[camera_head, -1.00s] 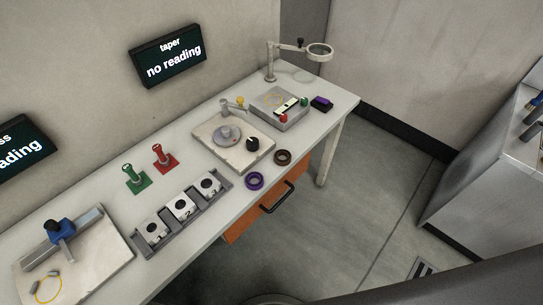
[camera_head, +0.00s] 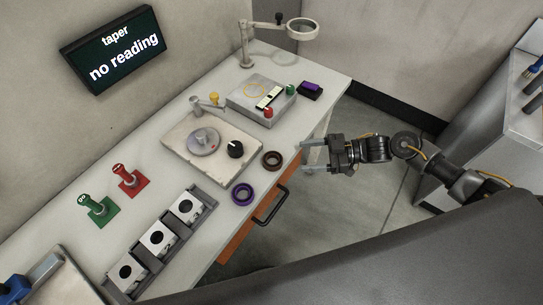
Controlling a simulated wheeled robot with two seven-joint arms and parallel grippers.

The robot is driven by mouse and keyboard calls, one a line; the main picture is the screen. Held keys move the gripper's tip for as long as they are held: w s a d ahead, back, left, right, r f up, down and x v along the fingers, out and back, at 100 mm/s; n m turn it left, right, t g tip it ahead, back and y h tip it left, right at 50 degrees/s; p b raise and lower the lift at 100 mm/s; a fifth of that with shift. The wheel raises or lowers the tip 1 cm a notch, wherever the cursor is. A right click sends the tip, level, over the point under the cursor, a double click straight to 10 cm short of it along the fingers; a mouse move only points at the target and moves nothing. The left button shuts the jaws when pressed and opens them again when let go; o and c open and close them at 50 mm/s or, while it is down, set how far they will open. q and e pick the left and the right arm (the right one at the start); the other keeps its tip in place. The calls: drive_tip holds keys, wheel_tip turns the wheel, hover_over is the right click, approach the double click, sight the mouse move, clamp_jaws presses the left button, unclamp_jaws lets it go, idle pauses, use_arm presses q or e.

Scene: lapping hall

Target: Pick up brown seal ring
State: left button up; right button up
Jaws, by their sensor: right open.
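The brown seal ring (camera_head: 272,152) lies flat on the table near its front edge, to the right of the black knob on the lapping plate. My right gripper (camera_head: 303,157) is open and empty, with its two fingers pointing left toward the ring. It is just right of the ring, by the table's front edge, and looks apart from it. My left gripper is not in view.
A purple ring (camera_head: 242,194) lies on the table left of and nearer than the brown one. The lapping machine (camera_head: 174,146) stands behind them. An orange drawer with a black handle (camera_head: 271,206) is below the front edge. A rack of white numbered blocks (camera_head: 203,193) sits at the left.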

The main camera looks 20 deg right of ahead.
drive_tip(key=p, duration=0.1)
approach(266, 160)
drive_tip(key=shift+w+a+f, duration=0.25)
drive_tip(key=shift+w+a, duration=0.15)
drive_tip(key=shift+a, duration=0.2)
drive_tip(key=shift+w+a+f, duration=0.25)
drive_tip(key=shift+w+a, duration=0.15)
drive_tip(key=shift+a, duration=0.25)
drive_tip(key=shift+a+p, duration=0.4)
drive_tip(key=shift+a, duration=0.1)
drive_tip(key=p+x, duration=0.1)
drive_tip(key=x, duration=0.2)
drive_tip(key=shift+a+f, duration=0.15)
drive_tip(key=shift+a, duration=0.15)
drive_tip(key=shift+a+f, duration=0.2)
drive_tip(key=shift+a, duration=0.1)
drive_tip(key=c, duration=0.8)
